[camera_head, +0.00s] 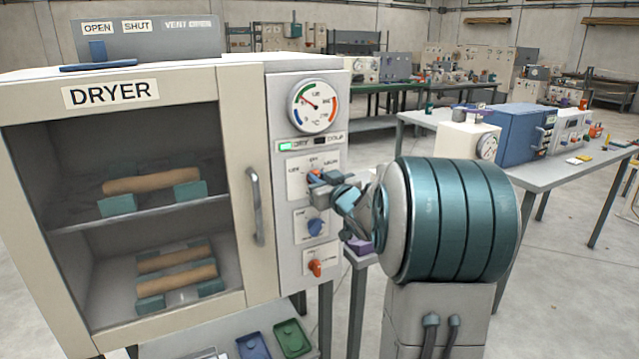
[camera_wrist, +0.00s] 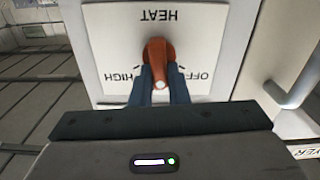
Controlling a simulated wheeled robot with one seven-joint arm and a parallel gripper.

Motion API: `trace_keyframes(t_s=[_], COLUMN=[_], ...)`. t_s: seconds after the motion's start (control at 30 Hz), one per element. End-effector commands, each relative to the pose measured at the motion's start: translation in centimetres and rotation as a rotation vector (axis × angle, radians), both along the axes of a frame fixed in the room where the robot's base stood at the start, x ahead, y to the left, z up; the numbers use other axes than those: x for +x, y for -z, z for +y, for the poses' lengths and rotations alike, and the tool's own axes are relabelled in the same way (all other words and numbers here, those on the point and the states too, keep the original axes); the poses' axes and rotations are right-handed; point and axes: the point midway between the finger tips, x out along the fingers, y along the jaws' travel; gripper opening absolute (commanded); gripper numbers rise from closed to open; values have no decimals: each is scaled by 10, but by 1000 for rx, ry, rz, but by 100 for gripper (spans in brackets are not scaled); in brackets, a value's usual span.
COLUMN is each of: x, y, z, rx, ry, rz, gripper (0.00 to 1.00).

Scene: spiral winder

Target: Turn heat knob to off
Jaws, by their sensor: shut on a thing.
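The orange-red heat knob (camera_wrist: 156,52) sits on a white plate (camera_wrist: 112,50) marked HEAT, HIGH and OFF, which appears upside down in the wrist view. HIGH is left of the knob and OFF is right of it there. My gripper (camera_wrist: 164,84) has its two dark fingers closed around the knob's sides. In the head view my gripper (camera_head: 322,183) reaches from the right to the upper knob plate (camera_head: 295,183) on the dryer's control panel. The fingers cover most of the knob there. The exact setting of its pointer is hard to tell.
The dryer (camera_head: 112,93) holds several brown rolls behind its door. A door handle (camera_head: 255,207) stands left of the panel. A table (camera_head: 535,180) with equipment stands at right.

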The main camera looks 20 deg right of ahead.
Motion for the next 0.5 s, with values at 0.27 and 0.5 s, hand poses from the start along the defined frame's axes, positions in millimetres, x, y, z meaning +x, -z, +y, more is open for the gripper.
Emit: trace_keyframes(t_s=[0.27, 0.5], x=[0, 0], y=[5, 6], z=[3, 6], rx=[-221, -450], ry=[0, 0], rz=[-11, -19], gripper=[0, 0])
